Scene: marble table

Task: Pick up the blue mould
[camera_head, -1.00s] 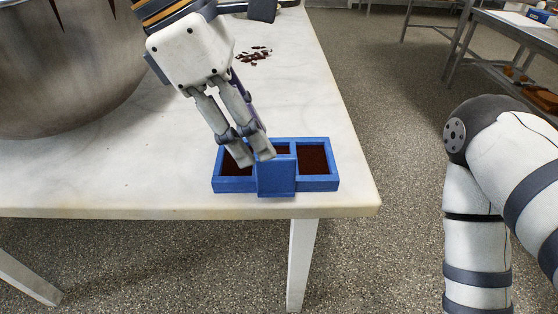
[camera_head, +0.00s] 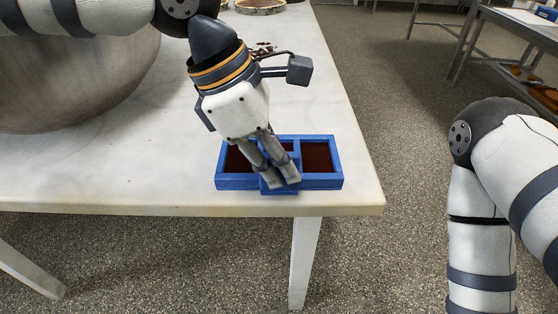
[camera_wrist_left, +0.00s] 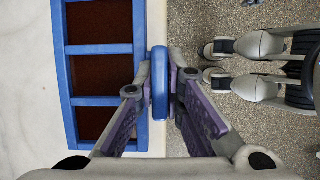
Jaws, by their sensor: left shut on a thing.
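The blue mould (camera_head: 320,184) lies on the marble table (camera_head: 120,182) near its front right corner. It has compartments filled with something dark brown and a tab on its front side. My left gripper (camera_head: 279,184) comes down over the mould's front side, its fingers at the tab. In the left wrist view, the mould (camera_wrist_left: 67,80) is at the left, and the fingers (camera_wrist_left: 160,85) are closed on either side of its tab. In the head view the fingers hide part of the middle compartment and the tab. My right gripper is out of the head view.
A large metal bowl (camera_head: 80,100) stands on the table at the left. Dark crumbs (camera_head: 262,48) lie farther back, near a round tart (camera_head: 260,6). The table's front and right edges are close to the mould. A side table (camera_head: 520,50) stands at the far right.

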